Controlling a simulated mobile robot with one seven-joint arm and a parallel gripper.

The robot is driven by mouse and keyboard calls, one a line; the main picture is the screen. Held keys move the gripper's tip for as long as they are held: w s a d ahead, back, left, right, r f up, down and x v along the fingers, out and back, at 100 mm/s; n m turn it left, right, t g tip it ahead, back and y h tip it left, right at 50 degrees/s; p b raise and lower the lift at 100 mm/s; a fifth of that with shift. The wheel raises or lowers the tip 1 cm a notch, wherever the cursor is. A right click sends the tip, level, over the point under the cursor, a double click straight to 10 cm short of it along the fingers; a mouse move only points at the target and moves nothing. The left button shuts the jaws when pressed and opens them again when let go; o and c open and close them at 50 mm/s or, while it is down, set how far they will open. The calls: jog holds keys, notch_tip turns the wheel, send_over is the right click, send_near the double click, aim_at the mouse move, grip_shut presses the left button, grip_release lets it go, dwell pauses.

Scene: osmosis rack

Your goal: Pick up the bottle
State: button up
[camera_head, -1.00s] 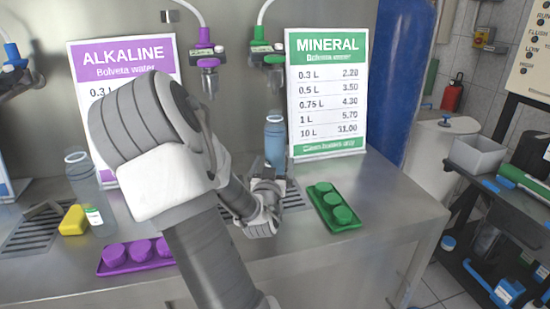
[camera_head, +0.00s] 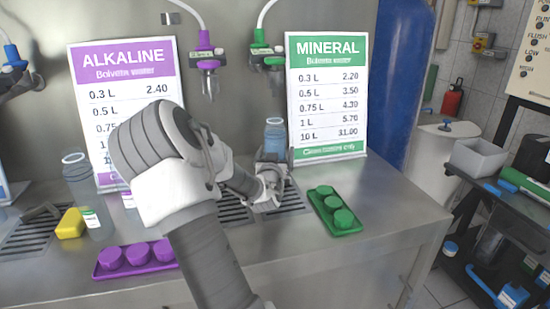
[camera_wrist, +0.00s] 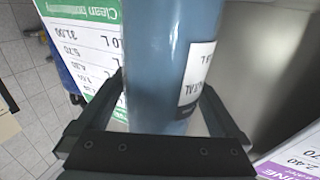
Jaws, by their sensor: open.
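A blue bottle (camera_head: 275,134) stands upright at the back of the counter, below the green tap and left of the MINERAL sign. In the head view its lower part is hidden behind my gripper (camera_head: 272,168). In the wrist view the blue bottle (camera_wrist: 165,55), with a white label, fills the space between the two fingers of my gripper (camera_wrist: 164,92). The fingers are open, one on each side of the bottle, and do not appear closed on it. A second, clear bottle (camera_head: 82,190) stands at the left of the counter.
The MINERAL sign (camera_head: 327,95) is just right of the blue bottle. A green tray with caps (camera_head: 333,212) lies on the right, a purple one (camera_head: 135,258) at the front left. A yellow block (camera_head: 70,223) is by the clear bottle. The counter's front right is clear.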

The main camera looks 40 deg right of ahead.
jog(key=shift+c, duration=0.2)
grip_shut()
jog(key=shift+r, duration=0.1)
jog(key=shift+r, duration=0.1)
